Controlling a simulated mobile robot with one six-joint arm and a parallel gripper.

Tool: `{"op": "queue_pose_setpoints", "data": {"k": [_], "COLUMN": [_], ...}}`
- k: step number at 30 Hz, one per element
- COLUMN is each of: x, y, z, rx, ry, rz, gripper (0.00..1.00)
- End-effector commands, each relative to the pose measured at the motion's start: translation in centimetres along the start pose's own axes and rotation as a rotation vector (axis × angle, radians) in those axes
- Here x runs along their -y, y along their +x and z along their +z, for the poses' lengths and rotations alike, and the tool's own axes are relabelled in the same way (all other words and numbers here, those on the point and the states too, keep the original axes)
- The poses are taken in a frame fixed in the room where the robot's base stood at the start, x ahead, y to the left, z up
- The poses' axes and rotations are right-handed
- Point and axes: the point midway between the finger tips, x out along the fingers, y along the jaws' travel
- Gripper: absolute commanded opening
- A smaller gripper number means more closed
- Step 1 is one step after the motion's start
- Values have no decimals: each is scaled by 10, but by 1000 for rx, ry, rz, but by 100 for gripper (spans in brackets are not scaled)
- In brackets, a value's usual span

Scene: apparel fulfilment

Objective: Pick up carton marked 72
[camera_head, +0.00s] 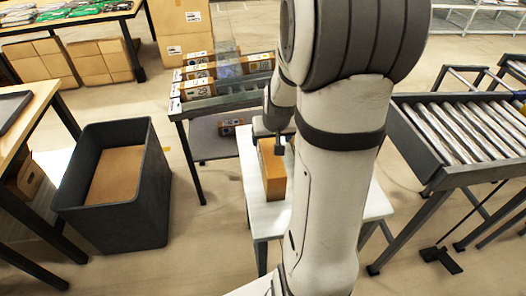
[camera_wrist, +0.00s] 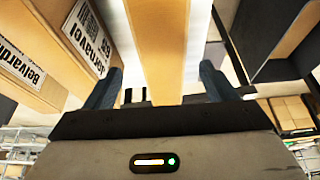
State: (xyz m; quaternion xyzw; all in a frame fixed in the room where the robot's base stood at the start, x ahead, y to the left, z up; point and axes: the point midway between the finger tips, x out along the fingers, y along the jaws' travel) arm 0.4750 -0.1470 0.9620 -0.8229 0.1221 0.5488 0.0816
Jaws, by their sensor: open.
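A plain orange-brown carton (camera_head: 272,170) stands on the white table (camera_head: 250,199), partly hidden by my arm. My gripper (camera_head: 273,137) is over its far end in the head view. In the wrist view, my gripper (camera_wrist: 160,72) is open, with one finger on each side of a plain carton face (camera_wrist: 159,35). No contact with the fingers shows there, and I cannot tell how deep between them the carton sits. I can read no 72 on any carton. Two labelled cartons (camera_wrist: 60,50) show at the left of the wrist view, one reading "Belvardi".
A rack (camera_head: 222,102) with several small labelled cartons stands behind the white table. A dark grey bin (camera_head: 155,196) holding a brown sheet or carton is at left. A roller conveyor (camera_head: 470,135) stands at right. Floor shows between the bin and the white table.

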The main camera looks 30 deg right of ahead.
Motion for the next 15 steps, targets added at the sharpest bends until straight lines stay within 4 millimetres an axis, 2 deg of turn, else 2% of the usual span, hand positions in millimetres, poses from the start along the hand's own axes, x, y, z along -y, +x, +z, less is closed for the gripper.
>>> {"op": "queue_pose_setpoints", "data": {"k": [15], "x": [4], "y": [55], "z": [4], "rx": [3], "ry": [0], "rz": [0], "gripper": [78]}}
